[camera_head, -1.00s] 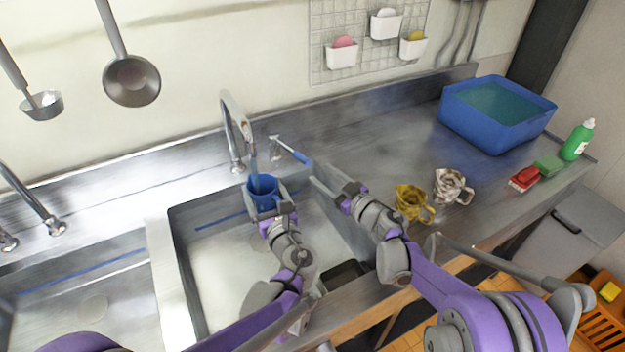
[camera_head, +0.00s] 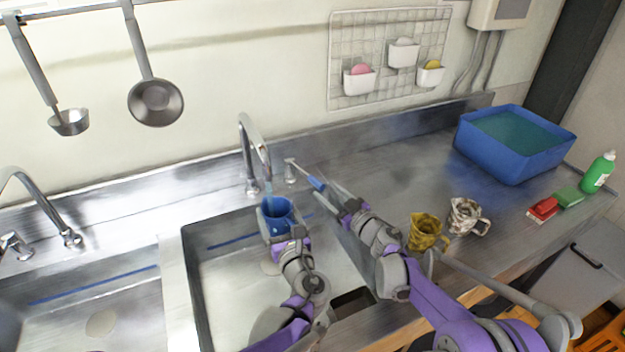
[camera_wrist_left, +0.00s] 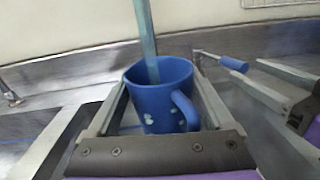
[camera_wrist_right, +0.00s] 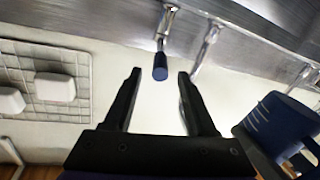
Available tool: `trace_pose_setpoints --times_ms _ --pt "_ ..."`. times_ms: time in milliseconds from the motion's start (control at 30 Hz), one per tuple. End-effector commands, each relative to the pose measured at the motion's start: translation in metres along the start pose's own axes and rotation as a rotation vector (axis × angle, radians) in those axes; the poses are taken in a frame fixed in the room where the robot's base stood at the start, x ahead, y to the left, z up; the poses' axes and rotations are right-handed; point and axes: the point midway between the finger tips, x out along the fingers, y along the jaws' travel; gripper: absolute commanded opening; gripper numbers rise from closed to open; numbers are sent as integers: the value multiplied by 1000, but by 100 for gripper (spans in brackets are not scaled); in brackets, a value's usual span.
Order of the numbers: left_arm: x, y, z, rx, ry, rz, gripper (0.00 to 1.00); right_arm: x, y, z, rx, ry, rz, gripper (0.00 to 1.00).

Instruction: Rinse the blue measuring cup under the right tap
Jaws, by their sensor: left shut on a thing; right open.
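The blue measuring cup (camera_head: 277,214) is held upright over the right sink basin, under the right tap (camera_head: 255,140). A stream of water (camera_wrist_left: 147,40) runs from the tap into the cup. My left gripper (camera_head: 282,230) is shut on the cup, with its fingers on either side in the left wrist view (camera_wrist_left: 160,115). The tap lever (camera_head: 303,174) ends in a blue tip. My right gripper (camera_head: 333,190) is open at that tip. In the right wrist view the blue tip (camera_wrist_right: 160,66) appears between the open fingertips; contact cannot be told.
A yellow patterned jug (camera_head: 425,232) and a white-brown jug (camera_head: 466,216) stand on the counter at right. The left basin (camera_head: 90,310) is empty.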

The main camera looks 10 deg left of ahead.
Motion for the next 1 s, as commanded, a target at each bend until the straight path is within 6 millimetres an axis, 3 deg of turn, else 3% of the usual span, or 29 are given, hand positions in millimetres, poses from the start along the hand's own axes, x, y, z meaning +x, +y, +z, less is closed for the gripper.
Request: trace_pose_setpoints --times_ms 200,400,800,1000 --pt "0 0 0 0 0 0 32 45 -1 1 0 1 -2 57" --pt "0 0 0 0 0 0 32 68 0 1 -1 0 -1 57" --pt "0 0 0 0 0 0 32 75 0 1 0 0 0 57" --pt "0 0 0 0 0 0 32 75 0 1 0 0 0 21"
